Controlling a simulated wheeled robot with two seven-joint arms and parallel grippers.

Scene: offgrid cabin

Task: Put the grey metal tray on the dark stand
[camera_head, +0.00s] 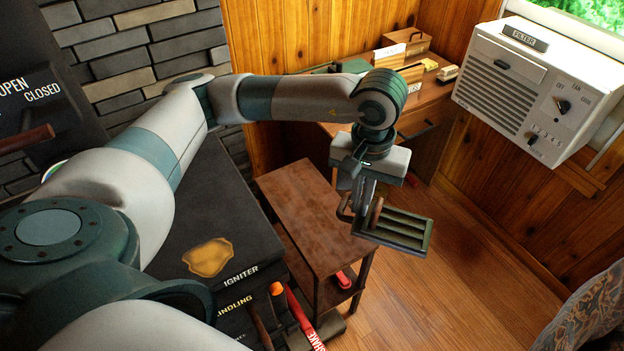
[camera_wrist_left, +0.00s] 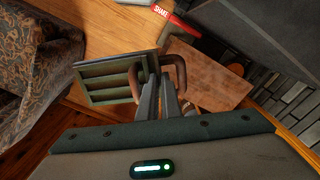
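The grey metal tray (camera_head: 404,232), slatted with a brown loop handle, hangs from my left gripper (camera_head: 362,195). It also shows in the left wrist view (camera_wrist_left: 112,80), left of the fingers (camera_wrist_left: 160,82), which straddle its handle side and look closed on it. The exact contact is partly hidden. The stand (camera_head: 318,205) has a rusty brown top and dark legs with a lower shelf; its top looks bare. The tray is in the air by the stand's right edge, mostly in front of the floor. The stand top is behind the fingers in the wrist view (camera_wrist_left: 212,72). My right gripper is out of view.
A black stove (camera_head: 205,215) marked IGNITER stands left of the stand, with a red-handled tool (camera_head: 303,322) at its front. A wooden desk (camera_head: 425,98) with boxes is behind. A patterned armchair (camera_head: 585,315) is at lower right. The wooden floor (camera_head: 460,270) between is clear.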

